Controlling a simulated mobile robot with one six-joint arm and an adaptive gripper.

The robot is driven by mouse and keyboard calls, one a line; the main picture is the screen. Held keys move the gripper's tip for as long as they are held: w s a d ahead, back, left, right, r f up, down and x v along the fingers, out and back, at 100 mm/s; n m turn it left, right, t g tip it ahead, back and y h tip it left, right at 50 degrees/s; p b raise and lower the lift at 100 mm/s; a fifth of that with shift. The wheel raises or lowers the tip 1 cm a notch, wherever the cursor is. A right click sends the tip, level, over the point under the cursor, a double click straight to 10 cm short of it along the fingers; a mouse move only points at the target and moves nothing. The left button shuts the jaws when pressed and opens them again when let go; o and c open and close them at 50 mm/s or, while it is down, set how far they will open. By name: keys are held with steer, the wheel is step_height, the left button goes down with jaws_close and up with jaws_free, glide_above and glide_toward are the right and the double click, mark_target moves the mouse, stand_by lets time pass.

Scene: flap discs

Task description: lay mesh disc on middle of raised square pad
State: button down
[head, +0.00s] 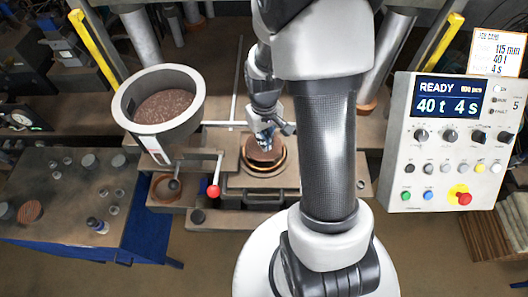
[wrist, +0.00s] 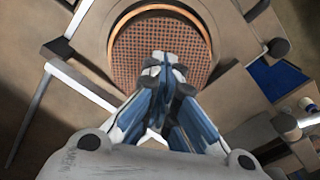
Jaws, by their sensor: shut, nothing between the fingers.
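A round brown mesh disc (wrist: 133,48) with a grid pattern lies inside a copper-coloured ring (wrist: 122,18) in the wrist view. In the head view the disc (head: 262,148) shows only partly behind my gripper (head: 264,143). The ring sits on a square-edged grey-brown plate (head: 237,181) of the press; I cannot tell for sure whether this is the raised square pad. My gripper is shut and empty in the wrist view (wrist: 163,63), its fingertips over the disc's near part. Whether they touch it is unclear.
A grey hopper of brown granules (head: 165,105) and a red-knobbed lever (head: 214,190) stand left of the ring. A control panel (head: 443,143) is at right. The left bench (head: 70,190) holds small jars and another brown patterned disc (head: 30,211).

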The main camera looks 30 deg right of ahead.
steer(key=shift+r+p, duration=0.8)
steer(key=shift+r, duration=0.1)
steer(key=shift+r+p, duration=1.8)
steer(key=shift+r, duration=0.8)
